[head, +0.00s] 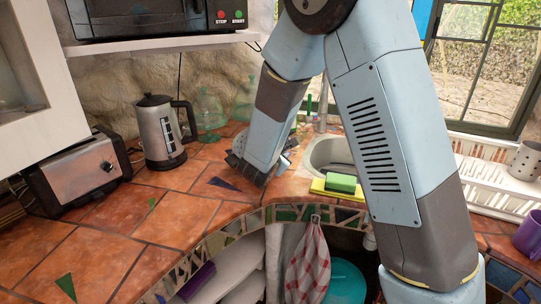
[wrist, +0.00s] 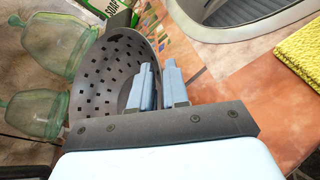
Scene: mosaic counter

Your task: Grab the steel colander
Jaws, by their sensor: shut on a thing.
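The steel colander (wrist: 112,72) is a grey bowl with rows of square holes, on the left of the wrist view. My gripper (wrist: 159,75) is shut on its rim, with one finger on the inner side and the other outside. The colander looks tilted, with its inside facing the camera. In the head view my gripper (head: 247,168) is low over the tiled counter, left of the sink, and my arm hides most or all of the colander there.
Green glass jars (wrist: 57,45) stand close beside the colander. A green soap box (wrist: 97,7) is behind it. A kettle (head: 160,132) and toaster (head: 75,172) stand left; the front-left counter is clear.

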